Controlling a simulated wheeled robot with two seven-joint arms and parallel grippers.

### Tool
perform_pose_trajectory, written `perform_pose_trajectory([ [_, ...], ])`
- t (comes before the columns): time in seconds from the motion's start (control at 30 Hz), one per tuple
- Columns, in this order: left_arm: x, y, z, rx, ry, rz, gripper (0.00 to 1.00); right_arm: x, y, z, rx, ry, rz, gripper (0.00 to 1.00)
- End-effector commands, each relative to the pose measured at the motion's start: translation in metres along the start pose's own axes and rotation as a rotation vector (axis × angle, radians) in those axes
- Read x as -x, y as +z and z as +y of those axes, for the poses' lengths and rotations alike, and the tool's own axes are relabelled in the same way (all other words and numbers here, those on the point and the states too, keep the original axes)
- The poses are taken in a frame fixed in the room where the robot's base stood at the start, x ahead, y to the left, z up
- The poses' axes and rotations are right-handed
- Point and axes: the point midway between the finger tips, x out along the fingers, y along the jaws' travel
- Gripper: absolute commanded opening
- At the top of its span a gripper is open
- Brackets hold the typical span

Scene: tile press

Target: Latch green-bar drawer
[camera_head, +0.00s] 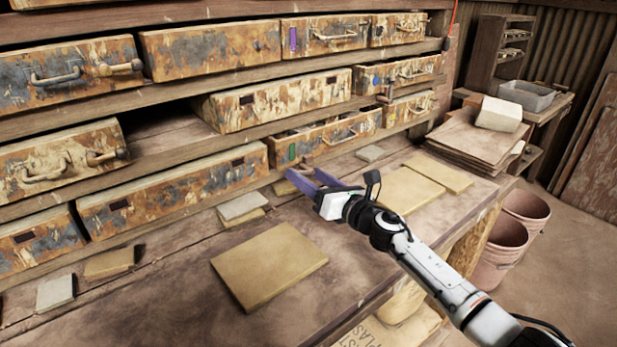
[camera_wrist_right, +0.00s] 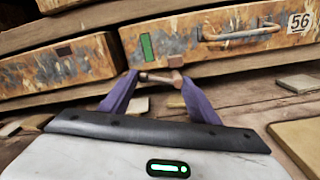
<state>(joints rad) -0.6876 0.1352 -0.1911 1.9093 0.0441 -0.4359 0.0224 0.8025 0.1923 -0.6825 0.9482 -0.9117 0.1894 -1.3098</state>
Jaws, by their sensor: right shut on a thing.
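The green-bar drawer (camera_head: 342,132) is in the middle of the lower rows, with a weathered rusty front and a metal pull handle. Its green bar (camera_head: 292,152) is at the left end of the front and also shows in the right wrist view (camera_wrist_right: 147,46). A dark gap shows above the front. My right gripper (camera_head: 304,172) is at the drawer's lower left edge. In the right wrist view its purple fingers (camera_wrist_right: 157,80) are shut on a brownish latch (camera_wrist_right: 172,70) just below the green bar. The fingers partly hide the latch. My left gripper is not in view.
Other drawers surround it, including a purple-bar drawer (camera_head: 323,35) above and a blue-marked drawer (camera_head: 399,73). A protruding drawer (camera_head: 281,101) sits up and left. Flat tiles (camera_head: 268,264) lie on the bench, which has bare room between them. Buckets (camera_head: 505,243) stand at right.

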Motion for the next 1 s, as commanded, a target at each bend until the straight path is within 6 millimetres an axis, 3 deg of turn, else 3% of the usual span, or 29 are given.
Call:
perform_pose_trajectory([
  [0.33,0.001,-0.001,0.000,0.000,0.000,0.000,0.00,0.001,0.001,-0.004,-0.043,-0.009,0.000,0.33],
  [0.37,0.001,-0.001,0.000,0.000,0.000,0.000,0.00,0.001,0.001,-0.004,-0.043,-0.009,0.000,0.59],
  [0.43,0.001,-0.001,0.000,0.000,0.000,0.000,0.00,0.001,0.001,-0.004,-0.042,-0.009,0.000,0.71],
  [0.77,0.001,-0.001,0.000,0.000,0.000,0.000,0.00,0.002,0.001,-0.002,-0.040,-0.004,0.000,0.71],
  [1.0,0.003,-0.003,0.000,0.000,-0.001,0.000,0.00,0.024,0.002,-0.003,-0.037,-0.004,0.000,0.71],
])
